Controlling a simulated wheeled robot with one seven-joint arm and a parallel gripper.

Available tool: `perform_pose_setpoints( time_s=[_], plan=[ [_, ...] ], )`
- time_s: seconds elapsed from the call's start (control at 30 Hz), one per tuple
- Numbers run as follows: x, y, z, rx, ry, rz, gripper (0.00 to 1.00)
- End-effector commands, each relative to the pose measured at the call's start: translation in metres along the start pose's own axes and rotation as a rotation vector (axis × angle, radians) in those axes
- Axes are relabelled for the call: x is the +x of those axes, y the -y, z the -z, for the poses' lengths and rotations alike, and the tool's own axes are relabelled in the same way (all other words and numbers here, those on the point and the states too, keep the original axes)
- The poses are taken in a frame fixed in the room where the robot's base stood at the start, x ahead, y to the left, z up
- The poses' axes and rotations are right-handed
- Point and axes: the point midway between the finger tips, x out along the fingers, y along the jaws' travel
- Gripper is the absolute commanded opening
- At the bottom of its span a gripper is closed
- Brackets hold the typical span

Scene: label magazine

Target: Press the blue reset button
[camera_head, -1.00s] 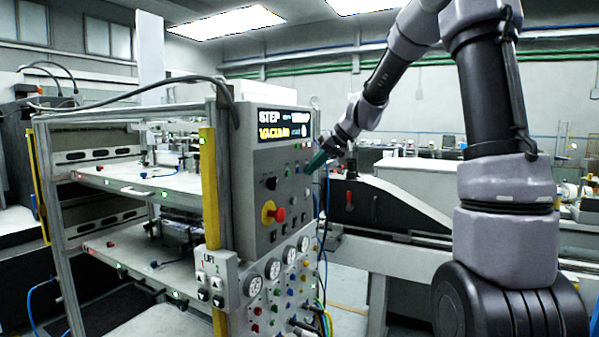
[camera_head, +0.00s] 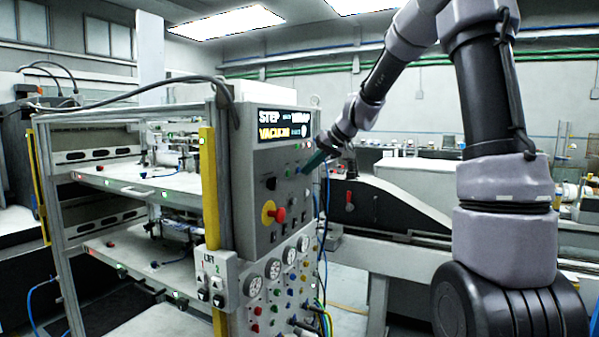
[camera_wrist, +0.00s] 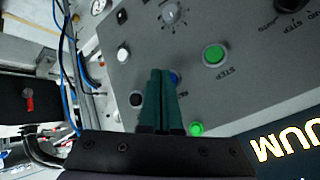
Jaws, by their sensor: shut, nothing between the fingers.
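The blue button (camera_wrist: 175,77) shows in the wrist view on the grey control panel (camera_wrist: 130,70). It is partly hidden behind the tips of my gripper (camera_wrist: 162,72). My gripper's green fingers are shut together with nothing between them, and their tips are right over or beside the button. I cannot tell whether they touch it. In the head view my gripper (camera_head: 308,168) is at the upper right part of the panel, below the lit display (camera_head: 283,125), and hides some of the controls there.
Close by in the wrist view are a large green button (camera_wrist: 214,55), a smaller green button (camera_wrist: 196,129), a white button (camera_wrist: 122,54) and a black one (camera_wrist: 136,99). A red knob on yellow (camera_head: 272,213) sits lower on the panel. Blue cables (camera_wrist: 68,85) hang beside the panel.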

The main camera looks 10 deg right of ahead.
Motion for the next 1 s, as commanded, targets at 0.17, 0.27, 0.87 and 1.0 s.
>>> perform_pose_setpoints(
  time_s=[0.17, 0.27, 0.87, 1.0],
  plan=[
    [0.0013, 0.0009, 0.0008, -0.001, 0.0, 0.0, 0.0],
    [0.0021, 0.0015, 0.0014, -0.001, 0.0, 0.0, 0.0],
    [0.0054, 0.0041, 0.004, 0.0, 0.0, 0.0, 0.0],
    [0.0047, 0.0036, 0.0036, 0.0, 0.0, 0.0, 0.0]
  ],
)
